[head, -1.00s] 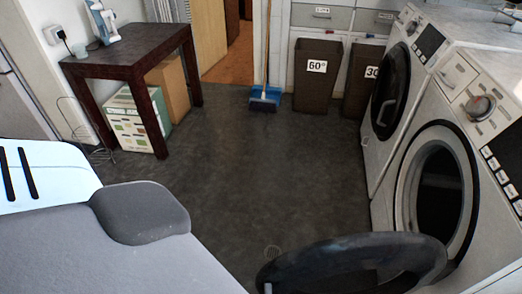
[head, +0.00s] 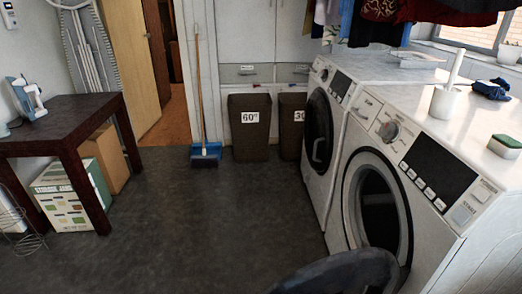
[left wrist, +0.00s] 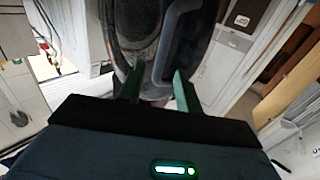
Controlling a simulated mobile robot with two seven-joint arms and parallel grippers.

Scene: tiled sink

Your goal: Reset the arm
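My left gripper (left wrist: 158,90) shows in the left wrist view with its two dark green fingers apart and nothing clearly held between them. Beyond the fingers is a dark rounded thing, which looks like a washing machine door (left wrist: 140,35), close to the camera; I cannot tell if the fingers touch it. Neither of my arms shows in the head view. My right gripper is in no view.
A dark table (head: 70,110) is at left, two bins (head: 249,145) at the back. The middle floor is clear.

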